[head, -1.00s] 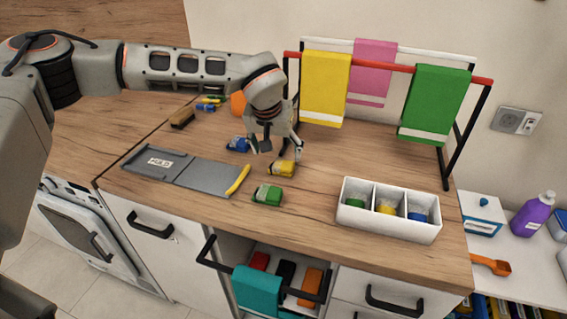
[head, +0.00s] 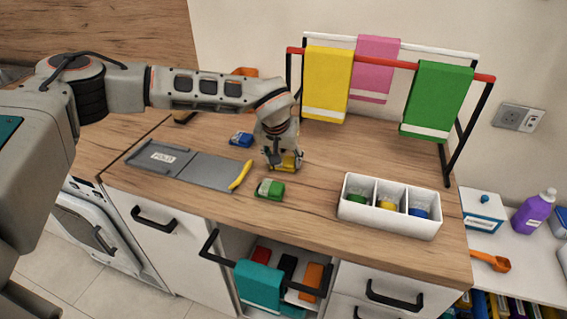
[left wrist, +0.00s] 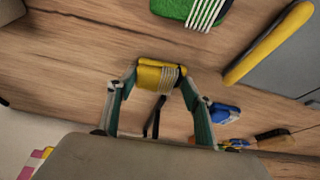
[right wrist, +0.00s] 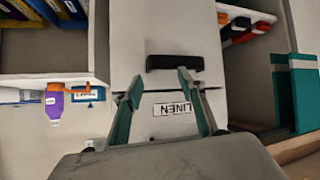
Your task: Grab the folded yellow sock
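The folded yellow sock (head: 288,164) lies on the wooden counter, partly covered by my left gripper (head: 283,166) in the head view. In the left wrist view the sock (left wrist: 160,77) sits between the fingertips of my left gripper (left wrist: 159,74). One finger is on each side, spread wide and very close to the sock's sides; I cannot tell whether they touch it. My right gripper (right wrist: 160,76) is open and empty in the right wrist view, in front of a white drawer front marked LINEN. It is outside the head view.
A folded green sock (head: 270,189) lies just in front, and a blue one (head: 241,139) behind left. A grey folding board (head: 188,165) is at left, a white three-part box (head: 352,209) at right. A towel rack (head: 394,66) stands behind.

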